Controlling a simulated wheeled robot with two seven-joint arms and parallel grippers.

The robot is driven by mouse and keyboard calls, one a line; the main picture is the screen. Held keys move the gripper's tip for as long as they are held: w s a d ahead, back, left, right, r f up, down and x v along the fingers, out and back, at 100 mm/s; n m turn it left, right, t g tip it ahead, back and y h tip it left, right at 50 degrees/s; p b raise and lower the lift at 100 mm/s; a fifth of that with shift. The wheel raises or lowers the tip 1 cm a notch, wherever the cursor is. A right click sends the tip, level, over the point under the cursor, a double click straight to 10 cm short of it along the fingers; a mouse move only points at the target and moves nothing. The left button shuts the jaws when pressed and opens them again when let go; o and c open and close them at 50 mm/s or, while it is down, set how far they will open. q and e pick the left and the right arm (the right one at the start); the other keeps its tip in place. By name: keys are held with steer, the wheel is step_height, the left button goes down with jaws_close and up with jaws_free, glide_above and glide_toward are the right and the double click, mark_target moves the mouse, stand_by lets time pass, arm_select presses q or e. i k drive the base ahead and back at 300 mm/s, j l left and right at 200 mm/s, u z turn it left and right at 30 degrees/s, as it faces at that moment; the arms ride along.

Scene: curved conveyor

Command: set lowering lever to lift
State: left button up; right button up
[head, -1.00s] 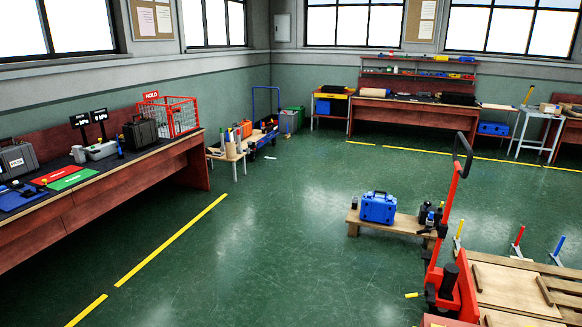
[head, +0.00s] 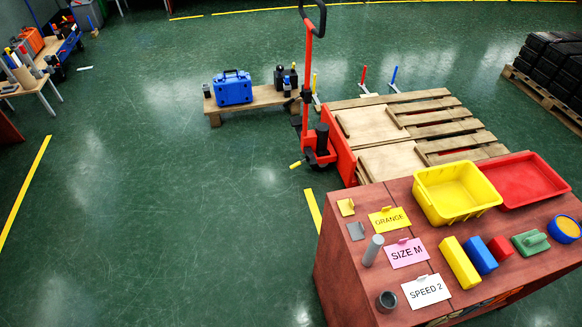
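A red pallet jack (head: 312,140) stands in the upper middle of the head view, beside a wooden pallet. Its red tiller rises to a black loop handle (head: 313,17), cut off at the top edge of the picture. A black pump cylinder (head: 322,138) sits at its base. I cannot make out a separate lowering lever or its setting at this size. Neither of my grippers is in view.
A wooden pallet with boards (head: 410,125) lies right of the jack. A low bench holds a blue case (head: 233,88). A wooden table (head: 345,285) with a yellow bin (head: 455,192), a red tray (head: 525,180) and cards fills the lower right. The green floor at left is open.

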mark_target(297, 165)
steer(key=i+j, duration=0.1)
steer(key=j, duration=0.25)
steer(key=i+j, duration=0.15)
steer(key=j, duration=0.2)
steer(key=i+j+z, duration=0.1)
steer(key=j, duration=0.25)
steer(key=i+j, duration=0.1)
steer(key=j, duration=0.3)
